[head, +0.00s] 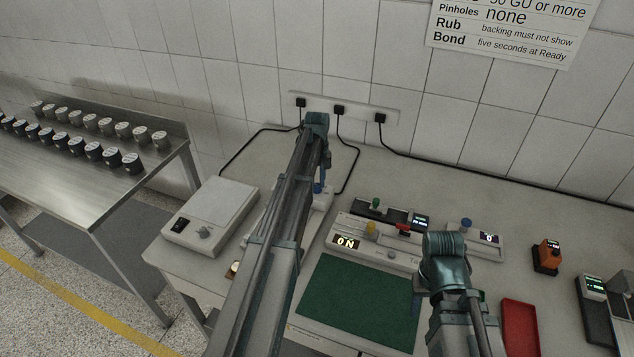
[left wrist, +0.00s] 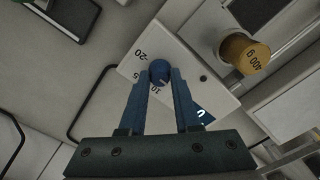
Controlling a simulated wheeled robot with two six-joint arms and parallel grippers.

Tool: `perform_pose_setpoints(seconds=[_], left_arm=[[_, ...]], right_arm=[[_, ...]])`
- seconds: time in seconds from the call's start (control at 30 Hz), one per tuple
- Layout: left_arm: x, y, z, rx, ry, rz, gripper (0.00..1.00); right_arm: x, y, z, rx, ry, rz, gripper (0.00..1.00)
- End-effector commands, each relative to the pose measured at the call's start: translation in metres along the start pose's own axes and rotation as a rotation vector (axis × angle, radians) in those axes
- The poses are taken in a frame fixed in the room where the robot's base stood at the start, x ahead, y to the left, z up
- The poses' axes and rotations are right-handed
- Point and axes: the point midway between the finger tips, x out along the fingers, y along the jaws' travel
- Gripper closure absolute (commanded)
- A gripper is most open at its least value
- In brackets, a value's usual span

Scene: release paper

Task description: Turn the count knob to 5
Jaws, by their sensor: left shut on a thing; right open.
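In the left wrist view, a round blue knob (left wrist: 159,70) stands on a white panel (left wrist: 190,88) printed with 20, 10 and 5 around it. My left gripper (left wrist: 160,80) is shut on this knob, with one blue finger on each side. I cannot tell for sure which number the knob points to. A dark display with a light digit shows beside the right finger, partly hidden. In the head view, my left gripper (head: 319,187) is at a white unit mostly hidden behind my arm.
A white box (head: 212,212) is left, a green mat (head: 355,305) in front, a red tray (head: 520,325) and orange device (head: 547,254) right.

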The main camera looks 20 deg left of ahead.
Motion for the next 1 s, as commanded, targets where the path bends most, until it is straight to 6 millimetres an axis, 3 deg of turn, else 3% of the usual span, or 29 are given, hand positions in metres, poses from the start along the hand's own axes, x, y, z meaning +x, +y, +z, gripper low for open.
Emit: perform_pose_setpoints(seconds=[0.07, 0.1, 0.23, 0.67, 1.0], left_arm=[[0.000, 0.000, 0.000, -0.001, 0.000, 0.000, 1.00], [0.000, 0.000, 0.000, -0.001, 0.000, 0.000, 0.63], [0.000, 0.000, 0.000, 0.000, 0.000, 0.000, 0.40], [-0.004, 0.000, 0.000, 0.001, 0.000, 0.000, 0.39], [-0.037, 0.000, 0.000, 0.001, 0.000, 0.000, 0.39]], right_arm=[[0.000, 0.000, 0.000, 0.000, 0.000, 0.000, 0.50], [0.000, 0.000, 0.000, 0.000, 0.000, 0.000, 0.50], [0.000, 0.000, 0.000, 0.000, 0.000, 0.000, 0.50], [-0.004, 0.000, 0.000, 0.000, 0.000, 0.000, 0.50], [-0.037, 0.004, 0.002, -0.001, 0.000, 0.000, 0.50]])
